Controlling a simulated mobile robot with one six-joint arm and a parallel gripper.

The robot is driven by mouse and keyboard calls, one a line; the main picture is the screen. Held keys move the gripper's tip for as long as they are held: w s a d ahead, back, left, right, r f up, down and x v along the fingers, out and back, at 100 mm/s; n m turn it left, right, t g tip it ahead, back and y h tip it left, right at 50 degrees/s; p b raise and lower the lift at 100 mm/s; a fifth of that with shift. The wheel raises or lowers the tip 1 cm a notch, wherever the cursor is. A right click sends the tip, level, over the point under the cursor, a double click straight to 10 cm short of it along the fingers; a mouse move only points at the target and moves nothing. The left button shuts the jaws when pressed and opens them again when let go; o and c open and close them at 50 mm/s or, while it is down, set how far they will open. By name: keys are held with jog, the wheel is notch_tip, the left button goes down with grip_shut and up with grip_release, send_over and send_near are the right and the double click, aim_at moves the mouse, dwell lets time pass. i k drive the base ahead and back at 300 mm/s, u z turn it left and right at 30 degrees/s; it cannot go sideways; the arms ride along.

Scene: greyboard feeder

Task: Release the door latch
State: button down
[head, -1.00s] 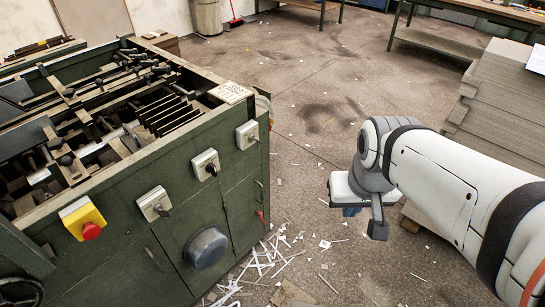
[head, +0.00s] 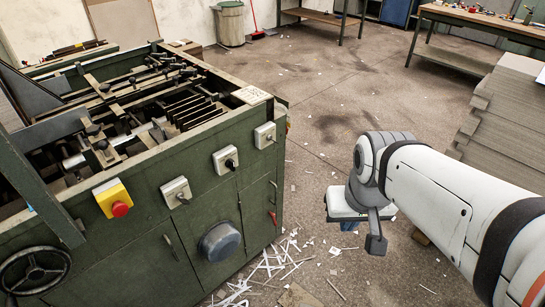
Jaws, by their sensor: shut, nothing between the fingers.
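The green feeder machine (head: 130,185) stands at the left of the head view. Its front has a wide left door (head: 125,270) with a dark handle (head: 170,247) and a narrower right door (head: 257,212). A small red lever (head: 272,216) is on the right door, probably its latch; it is too small to read its position. My gripper (head: 349,227) hangs below the wrist, to the right of the machine and apart from it. Its fingers are mostly hidden by the wrist; it is shut and holds nothing.
Several knobs and a red stop button (head: 120,209) stick out of the machine's front, with a round grey cover (head: 220,242) below. A handwheel (head: 33,271) is at lower left. Stacked greyboard (head: 500,115) stands right. Paper strips (head: 270,265) litter the floor; the middle floor is open.

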aim_at(272, 215)
jog(key=u, duration=0.15)
jog(key=i, duration=1)
jog(key=u, duration=0.05)
